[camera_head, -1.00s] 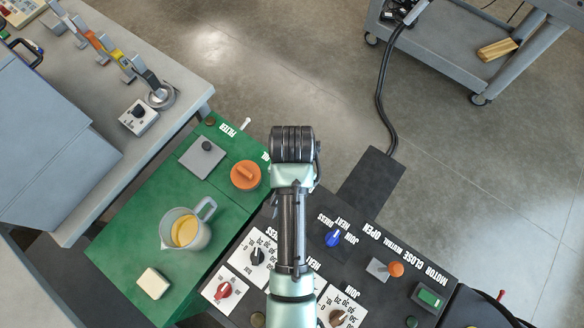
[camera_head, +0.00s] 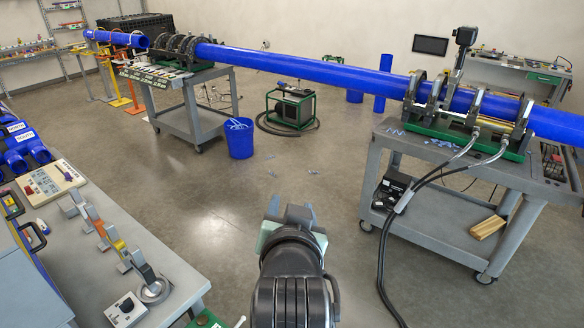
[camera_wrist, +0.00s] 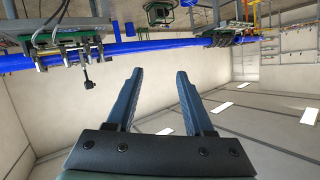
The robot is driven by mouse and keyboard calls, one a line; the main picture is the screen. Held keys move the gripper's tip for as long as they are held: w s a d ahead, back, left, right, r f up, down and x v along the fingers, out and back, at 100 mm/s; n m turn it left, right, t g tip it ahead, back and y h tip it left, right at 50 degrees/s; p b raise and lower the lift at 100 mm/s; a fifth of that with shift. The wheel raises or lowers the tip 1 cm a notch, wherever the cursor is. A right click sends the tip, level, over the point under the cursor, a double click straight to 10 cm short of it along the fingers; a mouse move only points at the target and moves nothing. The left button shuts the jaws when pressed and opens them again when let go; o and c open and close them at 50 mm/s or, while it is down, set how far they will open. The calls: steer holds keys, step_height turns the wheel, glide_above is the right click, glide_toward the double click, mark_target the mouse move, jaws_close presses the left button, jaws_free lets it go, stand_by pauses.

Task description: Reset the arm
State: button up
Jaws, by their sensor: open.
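My gripper (camera_head: 291,214) is at the lower middle of the head view, over bare floor, with my dark wrist and arm below it. In the wrist view my gripper (camera_wrist: 157,85) shows two blue-grey fingers spread apart with nothing between them. The wrist picture looks upside down, with the walls and ceiling lights below the pipe. The gripper touches nothing that I can see.
A long blue pipe (camera_head: 300,68) spans two grey carts, the right cart (camera_head: 440,225) being nearer. A grey bench (camera_head: 90,270) with tools stands at left. A blue bin (camera_head: 239,140) and a green-framed unit (camera_head: 291,108) stand on the floor.

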step_height(320, 180, up, 14)
steer(key=s+n+t, duration=0.1)
steer(key=s+t, duration=0.1)
steer(key=t, duration=0.3)
steer(key=s+r+n+t, duration=0.1)
steer(key=s+r+t, duration=0.3)
steer(key=s+r, duration=0.3)
steer(key=s+r+n+t+b, duration=0.1)
steer(key=s+r+t, duration=0.3)
steer(key=r, duration=0.9)
steer(key=s, duration=0.2)
steer(key=shift+s, duration=0.35)
steer(key=shift+d, duration=0.15)
